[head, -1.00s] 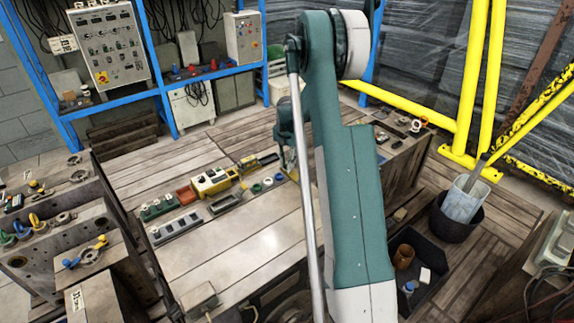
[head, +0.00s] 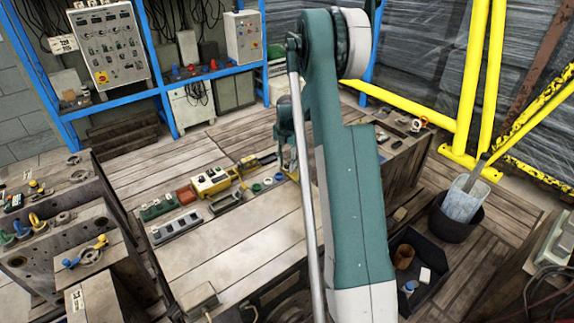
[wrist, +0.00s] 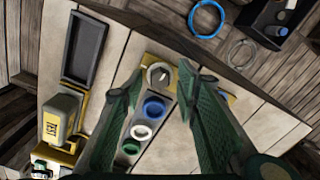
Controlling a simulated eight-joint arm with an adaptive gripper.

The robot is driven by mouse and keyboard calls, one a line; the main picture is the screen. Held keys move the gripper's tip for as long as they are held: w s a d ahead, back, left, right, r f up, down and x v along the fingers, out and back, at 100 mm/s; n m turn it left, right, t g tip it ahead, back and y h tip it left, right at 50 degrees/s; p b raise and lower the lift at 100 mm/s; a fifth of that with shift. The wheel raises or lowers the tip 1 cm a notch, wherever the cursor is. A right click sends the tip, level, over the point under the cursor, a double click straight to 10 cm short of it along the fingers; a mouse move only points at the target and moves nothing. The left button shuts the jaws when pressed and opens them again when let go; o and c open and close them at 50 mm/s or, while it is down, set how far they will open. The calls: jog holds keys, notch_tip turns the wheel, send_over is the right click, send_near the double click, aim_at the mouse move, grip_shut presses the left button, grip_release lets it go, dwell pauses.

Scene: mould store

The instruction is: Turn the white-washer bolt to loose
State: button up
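The white-washer bolt (wrist: 141,131) shows in the wrist view as a white ring with a dark centre, between a blue ring (wrist: 153,108) and a green ring (wrist: 130,147). In the head view the white ring (head: 267,181) is small, in a row on the bench. My gripper (wrist: 160,70) is open and empty, its two green fingers spread either side of the row. A round pale knob (wrist: 158,76) on a yellow plate lies between the fingertips in the picture. The white ring lies nearer the finger bases in that view. I cannot tell the bolt's turn position.
A yellow box (wrist: 60,119) and an open dark tray (wrist: 84,48) lie left of my fingers. A blue hoop (wrist: 207,18) lies beyond the bench edge. In the head view several small fixtures line the bench, with bare boards (head: 245,238) in front.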

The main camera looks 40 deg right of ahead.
aim_at(287, 165)
notch_tip(287, 165, up, 11)
jog(key=shift+r, duration=0.15)
dwell(0.4)
dwell(0.4)
jog(key=shift+a, duration=0.1)
jog(key=s+a+r+m+t, duration=0.1)
jog(key=s+a+r+m, duration=0.4)
jog(key=a, duration=0.4)
jog(key=s+a+r+m+t, duration=0.1)
jog(key=s+a+r+m, duration=0.1)
jog(key=s+a+r, duration=0.45)
jog(key=s+a+r+m+t, duration=0.1)
jog(key=s+a+r+m, duration=0.25)
jog(key=a+r, duration=0.55)
jog(key=s+a+f+m+t, duration=0.1)
jog(key=s+a+m+t, duration=0.1)
jog(key=s+a+m, duration=0.4)
jog(key=s+a+f+m+t, duration=0.2)
jog(key=s+a+m, duration=0.4)
jog(key=s+a, duration=0.6)
jog(key=shift+s+f, duration=0.25)
jog(key=shift+s, duration=2.55)
